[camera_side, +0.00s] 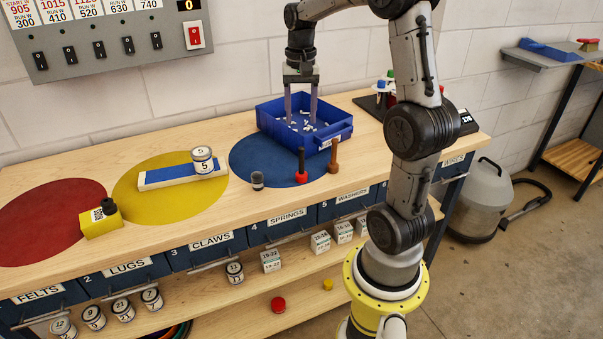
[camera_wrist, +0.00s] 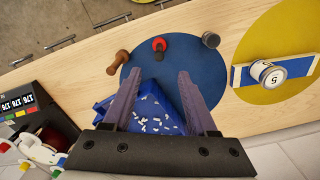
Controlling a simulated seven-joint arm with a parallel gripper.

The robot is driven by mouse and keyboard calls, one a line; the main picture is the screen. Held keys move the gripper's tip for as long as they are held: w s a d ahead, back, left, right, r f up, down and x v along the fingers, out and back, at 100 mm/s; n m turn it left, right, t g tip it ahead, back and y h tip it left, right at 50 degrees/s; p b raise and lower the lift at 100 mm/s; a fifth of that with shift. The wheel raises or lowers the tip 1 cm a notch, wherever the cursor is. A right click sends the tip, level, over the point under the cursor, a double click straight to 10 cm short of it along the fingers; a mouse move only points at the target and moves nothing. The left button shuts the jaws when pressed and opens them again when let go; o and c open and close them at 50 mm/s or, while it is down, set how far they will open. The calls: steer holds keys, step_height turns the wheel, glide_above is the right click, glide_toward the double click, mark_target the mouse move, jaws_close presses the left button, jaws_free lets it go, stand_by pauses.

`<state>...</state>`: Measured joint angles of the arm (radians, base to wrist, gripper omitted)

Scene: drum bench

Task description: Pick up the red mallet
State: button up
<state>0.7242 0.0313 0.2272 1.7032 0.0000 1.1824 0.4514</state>
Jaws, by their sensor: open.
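The red mallet (camera_side: 301,172) stands upright on its red head, dark handle up, near the front edge of the blue disc (camera_side: 252,146). It also shows in the wrist view (camera_wrist: 159,47), beyond my fingertips. A brown mallet (camera_side: 333,155) stands just to its right in the side view, and to its left in the wrist view (camera_wrist: 121,59). My gripper (camera_side: 301,122) points down over the blue bin (camera_side: 345,132), behind the red mallet and apart from it. Its two fingers are spread with nothing between them, as the wrist view (camera_wrist: 158,78) also shows.
A small grey cylinder (camera_side: 257,180) stands left of the red mallet. A can (camera_side: 203,160) sits on a blue-topped board (camera_side: 168,177) on the yellow disc. The bin's walls rise around the fingers, with white bits inside.

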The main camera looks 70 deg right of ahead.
mark_target(302, 151)
step_height(302, 151, down, 14)
steer(key=shift+r, duration=0.15)
stand_by(0.5)
jaws_close()
